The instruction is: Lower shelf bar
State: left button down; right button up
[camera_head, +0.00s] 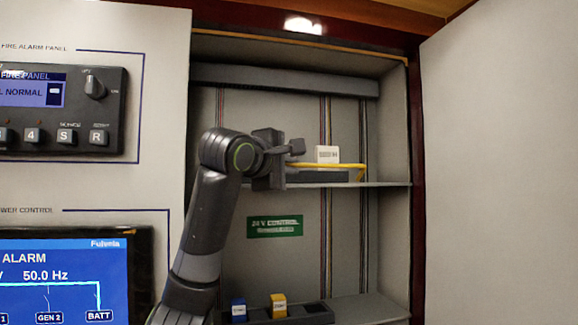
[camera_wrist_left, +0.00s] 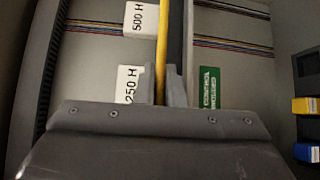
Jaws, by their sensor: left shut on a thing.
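The yellow shelf bar (camera_head: 335,166) runs nearly level across the front of the middle shelf (camera_head: 370,184), with its right end bent downward. It passes low in front of a white labelled block (camera_head: 327,154), just above a dark tray (camera_head: 318,176). My left gripper (camera_head: 289,163) is at the bar's left part and is shut on it. In the left wrist view the bar (camera_wrist_left: 161,50) runs up from between the fingers (camera_wrist_left: 163,92), beside white blocks marked 500 H (camera_wrist_left: 141,18) and 250 H (camera_wrist_left: 130,82). The bar's left end is hidden. My right gripper is out of view.
The cabinet's side wall (camera_head: 396,130) and open door (camera_head: 490,160) bound the right. A grey duct (camera_head: 285,79) crosses above. Alarm panels stand left.

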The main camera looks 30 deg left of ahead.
pick_arm(q)
jog(key=shift+f+t+b, duration=0.3)
jog(key=shift+b, duration=0.5)
jog(key=shift+s+d+f+m+t+h+b, duration=0.15)
jog(key=shift+f+m+t+b, duration=0.2)
jog(key=shift+m+t+b, duration=0.95)
jog(key=shift+s+d+f+m+t+h+b, duration=0.1)
jog(key=shift+f+m+b, duration=0.45)
jog(key=shift+b, duration=1.65)
jog(key=shift+s+d+f+m+t+h+b, duration=0.1)
jog(key=shift+d+f+m+t+h+b, duration=0.1)
jog(key=shift+m+t+b, duration=1.15)
jog(key=shift+n+g+b, duration=0.3)
jog(key=shift+g+b, duration=0.1)
jog(key=shift+g, duration=0.25)
jog(key=c, duration=1.5)
grip_release()
jog(key=shift+a, duration=0.1)
jog(key=b+v, duration=0.9)
jog(key=v, duration=0.8)
jog(key=shift+s+f, duration=0.1)
jog(key=shift+s, duration=0.1)
